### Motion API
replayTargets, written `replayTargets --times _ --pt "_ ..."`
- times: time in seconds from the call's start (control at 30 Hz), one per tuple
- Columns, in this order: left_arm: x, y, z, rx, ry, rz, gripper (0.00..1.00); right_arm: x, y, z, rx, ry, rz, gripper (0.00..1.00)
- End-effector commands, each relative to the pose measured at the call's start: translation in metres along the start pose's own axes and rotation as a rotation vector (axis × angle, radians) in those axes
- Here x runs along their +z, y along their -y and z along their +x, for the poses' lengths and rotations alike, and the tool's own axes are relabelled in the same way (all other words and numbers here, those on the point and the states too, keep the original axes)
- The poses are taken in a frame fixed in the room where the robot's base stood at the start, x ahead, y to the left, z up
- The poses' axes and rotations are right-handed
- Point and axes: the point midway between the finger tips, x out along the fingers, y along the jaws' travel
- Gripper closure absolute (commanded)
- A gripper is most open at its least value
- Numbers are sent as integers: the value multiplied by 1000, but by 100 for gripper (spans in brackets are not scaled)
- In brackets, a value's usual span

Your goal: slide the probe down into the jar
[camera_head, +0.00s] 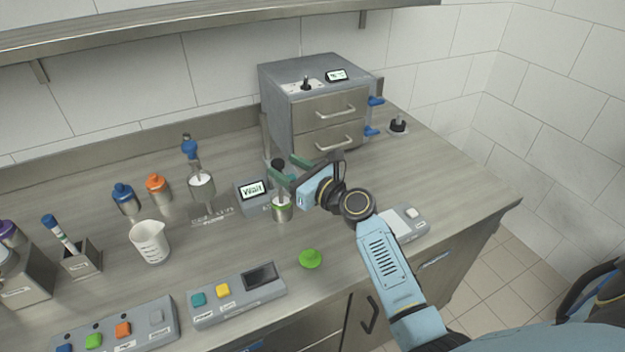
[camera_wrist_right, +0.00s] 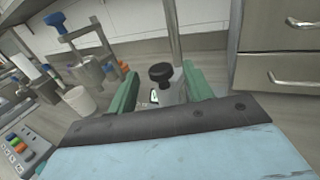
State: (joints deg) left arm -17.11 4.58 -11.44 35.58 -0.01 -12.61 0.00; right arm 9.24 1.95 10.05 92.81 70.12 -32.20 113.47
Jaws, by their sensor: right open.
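The jar (camera_head: 281,211) has a green band and stands on the counter beside a small display unit (camera_head: 252,191) reading "Wait". A probe with a black knob (camera_head: 278,165) is above the jar, by an upright metal post (camera_head: 264,135). The knob also shows in the right wrist view (camera_wrist_right: 160,74). My right gripper (camera_head: 288,168) is open, with its green fingers on either side of the knob. In the right wrist view a gap shows between the knob and the fingers. The probe's lower part is mostly hidden by the gripper. My left gripper is out of view.
A grey two-drawer cabinet (camera_head: 325,105) stands behind the jar. A dispenser (camera_head: 201,185), a white beaker (camera_head: 150,243) and bottles with blue (camera_head: 123,194) and orange (camera_head: 156,184) caps are to the left. A green lid (camera_head: 311,259) lies in front, near button panels (camera_head: 237,300).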

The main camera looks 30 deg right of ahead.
Motion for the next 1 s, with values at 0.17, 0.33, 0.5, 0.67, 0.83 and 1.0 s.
replayTargets --times 0.17,0.33,0.5,0.67,0.83,1.0 --pt "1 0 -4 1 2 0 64 -1 0 -44 -1 -4 0 49" --pt "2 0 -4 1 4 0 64 -1 0 -76 0 -4 -1 49" --pt "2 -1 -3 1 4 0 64 0 0 -93 0 -1 0 49" --pt "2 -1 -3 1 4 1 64 0 0 -98 0 -1 1 49" --pt "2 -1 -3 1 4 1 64 0 0 -98 0 0 0 49" --pt "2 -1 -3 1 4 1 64 0 0 -98 0 -1 0 49"
